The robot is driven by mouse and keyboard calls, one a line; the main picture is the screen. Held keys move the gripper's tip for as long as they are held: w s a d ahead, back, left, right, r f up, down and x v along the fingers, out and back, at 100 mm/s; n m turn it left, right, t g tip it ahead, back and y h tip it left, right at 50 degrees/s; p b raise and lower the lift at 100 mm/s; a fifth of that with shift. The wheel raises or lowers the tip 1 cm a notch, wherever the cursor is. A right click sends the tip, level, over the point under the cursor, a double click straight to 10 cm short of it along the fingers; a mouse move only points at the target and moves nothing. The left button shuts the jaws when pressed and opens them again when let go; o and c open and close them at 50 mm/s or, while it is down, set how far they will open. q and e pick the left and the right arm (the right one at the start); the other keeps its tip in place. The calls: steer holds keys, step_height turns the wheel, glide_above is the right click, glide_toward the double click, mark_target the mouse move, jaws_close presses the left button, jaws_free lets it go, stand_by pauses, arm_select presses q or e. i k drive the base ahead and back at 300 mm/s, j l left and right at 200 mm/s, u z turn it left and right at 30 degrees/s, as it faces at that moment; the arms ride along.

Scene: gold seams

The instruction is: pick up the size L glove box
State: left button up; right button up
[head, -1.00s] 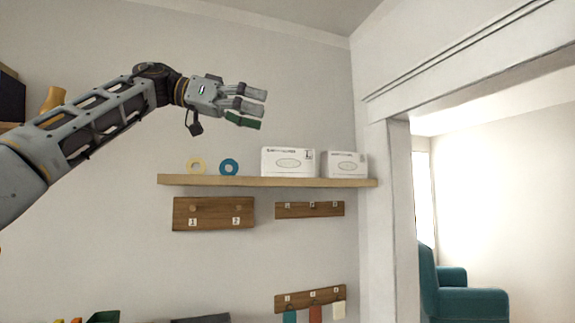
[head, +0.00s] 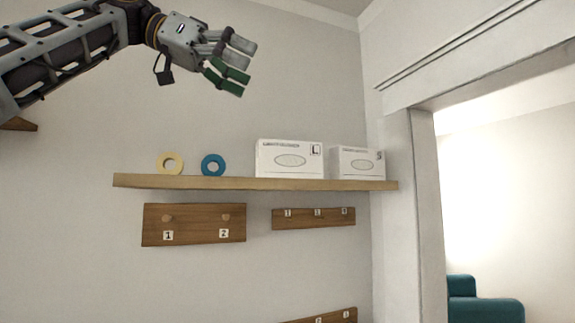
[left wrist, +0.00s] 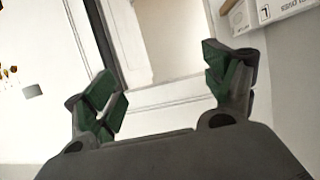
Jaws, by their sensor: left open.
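The size L glove box (head: 289,172) is a white box with an oval opening and a letter L on its front. It stands on the wooden wall shelf (head: 250,184), right of the middle. A smaller white glove box marked S (head: 357,170) stands to its right. My left gripper (head: 238,68) is above and left of the L box, apart from it, open and empty. In the left wrist view its green-padded fingers (left wrist: 165,85) are spread, and part of the L box (left wrist: 285,8) shows at the top right. My right gripper is not in view.
A yellow tape ring (head: 170,163) and a blue ring (head: 213,165) stand on the shelf left of the box. Wooden peg boards (head: 194,238) hang below. A doorway frame (head: 425,200) is at the right. The wall above the shelf is clear.

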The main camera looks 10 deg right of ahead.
mark_target(274, 158)
steer(key=i, duration=1.05)
steer(key=k+z, duration=0.1)
